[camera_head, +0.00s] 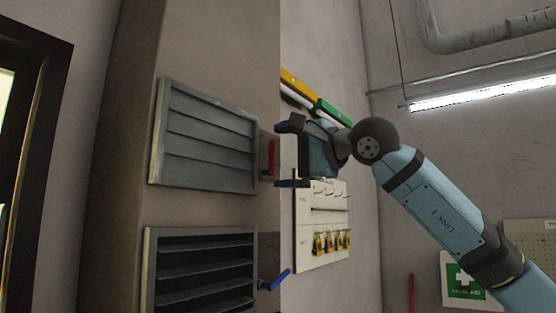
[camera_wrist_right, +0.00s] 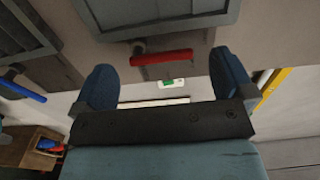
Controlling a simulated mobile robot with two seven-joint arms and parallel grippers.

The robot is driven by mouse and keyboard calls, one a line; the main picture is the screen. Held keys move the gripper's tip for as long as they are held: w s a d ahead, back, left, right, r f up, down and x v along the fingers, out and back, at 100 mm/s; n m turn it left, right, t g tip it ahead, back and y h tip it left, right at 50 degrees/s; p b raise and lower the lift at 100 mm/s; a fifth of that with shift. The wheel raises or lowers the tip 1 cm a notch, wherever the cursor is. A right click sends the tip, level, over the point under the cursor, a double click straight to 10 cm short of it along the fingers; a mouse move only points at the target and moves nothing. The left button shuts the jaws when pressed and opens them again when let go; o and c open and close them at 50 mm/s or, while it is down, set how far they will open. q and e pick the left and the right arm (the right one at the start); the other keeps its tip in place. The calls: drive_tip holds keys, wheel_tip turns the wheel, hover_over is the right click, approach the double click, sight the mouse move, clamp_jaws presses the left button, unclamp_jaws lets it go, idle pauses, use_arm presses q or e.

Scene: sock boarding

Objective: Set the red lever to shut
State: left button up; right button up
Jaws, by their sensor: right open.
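The red lever (camera_head: 271,158) is on the right side of the upper louvred vent (camera_head: 205,137) in the head view, pointing roughly up and down. The upper vent's slats look closed. My right gripper (camera_head: 284,154) is open just to the right of the lever, fingers toward it. In the right wrist view the red lever (camera_wrist_right: 162,57) lies ahead of and between the two spread fingers (camera_wrist_right: 165,85), with nothing held. I cannot tell the exact gap between fingers and lever. My left gripper is in neither view.
A lower vent (camera_head: 200,271) has open slats and a blue lever (camera_head: 275,280) below my gripper; the blue lever also shows in the wrist view (camera_wrist_right: 22,90). A pegboard with hanging yellow-black items (camera_head: 320,245) is on the wall behind. A dark door frame (camera_head: 50,150) stands at left.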

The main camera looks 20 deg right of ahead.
drive_tip(key=b+v, duration=0.2)
drive_tip(key=v, duration=1)
drive_tip(key=shift+b, duration=0.4)
